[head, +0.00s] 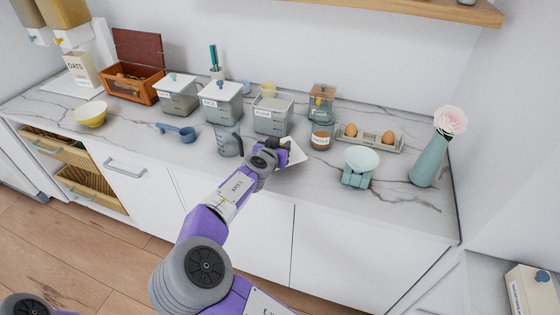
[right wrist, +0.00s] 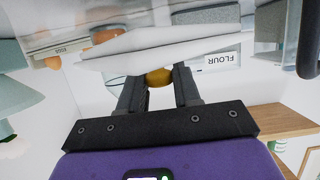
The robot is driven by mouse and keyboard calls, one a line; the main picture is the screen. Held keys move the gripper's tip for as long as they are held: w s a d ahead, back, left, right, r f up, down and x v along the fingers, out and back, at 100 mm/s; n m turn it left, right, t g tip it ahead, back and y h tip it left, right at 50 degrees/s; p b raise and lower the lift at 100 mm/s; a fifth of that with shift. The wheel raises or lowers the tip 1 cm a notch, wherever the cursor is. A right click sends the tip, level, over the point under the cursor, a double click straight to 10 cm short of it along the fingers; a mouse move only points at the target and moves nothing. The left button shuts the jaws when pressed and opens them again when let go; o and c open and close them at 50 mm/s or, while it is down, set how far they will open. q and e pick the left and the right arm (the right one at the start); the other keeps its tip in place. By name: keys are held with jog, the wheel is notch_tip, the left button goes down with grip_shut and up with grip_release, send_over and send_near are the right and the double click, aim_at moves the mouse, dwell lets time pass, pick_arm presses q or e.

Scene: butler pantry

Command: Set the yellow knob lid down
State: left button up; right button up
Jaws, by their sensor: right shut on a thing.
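The yellow knob lid (head: 291,153) is a white plate with a yellow knob (right wrist: 159,77). My right gripper (head: 272,151) is shut on the knob, with one finger on each side of it in the right wrist view. In the head view the lid looks tilted and lies over the front part of the counter, right of the measuring jug. I cannot tell whether it touches the counter. The flour canister (head: 273,114) stands behind it with no lid visible on top. My left gripper is out of view.
A grey measuring jug (head: 229,141) stands just left of the gripper. Two lidded canisters (head: 221,103) (head: 178,96), a spice jar (head: 321,136), an egg tray (head: 369,142) and a mint scale (head: 359,168) stand around. Bare marble counter (head: 316,176) shows between lid and scale.

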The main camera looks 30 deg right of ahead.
notch_tip(320, 180, down, 4)
jog(key=shift+f+b, duration=0.15)
jog(key=shift+b, duration=0.5)
jog(key=o, duration=1.1)
jog(key=shift+c, duration=0.2)
